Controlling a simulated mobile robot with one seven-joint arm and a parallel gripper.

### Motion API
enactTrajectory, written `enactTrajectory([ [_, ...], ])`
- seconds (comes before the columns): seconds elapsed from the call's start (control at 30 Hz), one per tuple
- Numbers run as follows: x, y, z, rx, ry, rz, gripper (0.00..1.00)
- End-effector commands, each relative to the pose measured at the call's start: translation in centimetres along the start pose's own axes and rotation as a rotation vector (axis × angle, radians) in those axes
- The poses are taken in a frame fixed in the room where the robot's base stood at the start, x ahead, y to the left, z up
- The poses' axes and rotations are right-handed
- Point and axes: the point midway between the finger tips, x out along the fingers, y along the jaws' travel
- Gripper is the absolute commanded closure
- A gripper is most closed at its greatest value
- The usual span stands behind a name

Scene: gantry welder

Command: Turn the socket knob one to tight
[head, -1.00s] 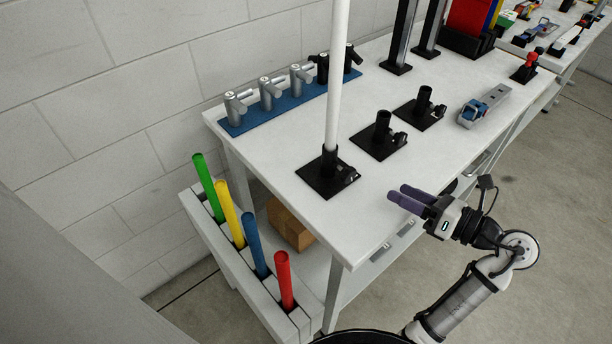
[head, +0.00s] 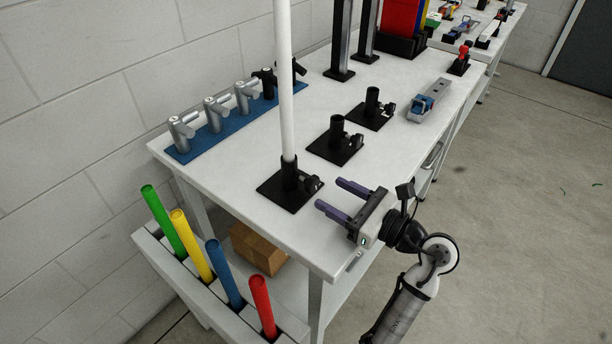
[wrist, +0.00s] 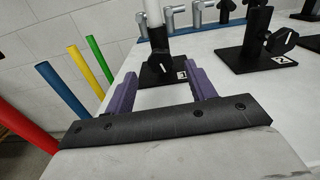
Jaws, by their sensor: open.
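Socket one is a black square base (head: 272,196) near the table's front left corner, with a white pole (head: 287,95) standing upright in it. Its black knob (head: 312,184) is on the right side of the socket; in the wrist view the knob (wrist: 155,70) appears between and beyond my fingertips, its marking too small to read surely. My gripper (head: 330,194) is open and empty, its purple fingers pointing at the knob from the right, apart from it.
Two empty black sockets (head: 335,140) (head: 371,108) stand farther back on the white table (head: 235,170). A blue rack (head: 187,150) with silver and black fittings lies along the wall. Coloured tubes (head: 225,270) stand in a holder at the lower left.

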Motion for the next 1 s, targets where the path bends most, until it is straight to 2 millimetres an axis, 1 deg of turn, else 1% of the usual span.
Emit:
enactTrajectory([
  [0.03,1.2,0.1,0.3,0.003,0.000,0.005,0.45],
  [0.1,2.7,0.1,0.2,0.002,0.000,0.005,0.45],
  [0.2,4.5,0.1,0.2,0.003,0.000,0.004,0.45],
  [0.33,6.2,0.0,0.1,0.002,0.000,0.002,0.45],
  [0.5,7.3,0.0,0.0,0.002,0.000,0.001,0.45],
  [0.77,7.5,0.0,-0.1,0.001,0.000,0.000,0.45],
  [0.8,7.5,0.0,-0.1,0.001,0.000,0.000,0.46],
  [0.83,7.5,0.0,-0.1,0.001,0.000,0.000,0.50],
  [1.0,7.5,0.0,0.0,0.001,0.000,0.000,0.72],
])
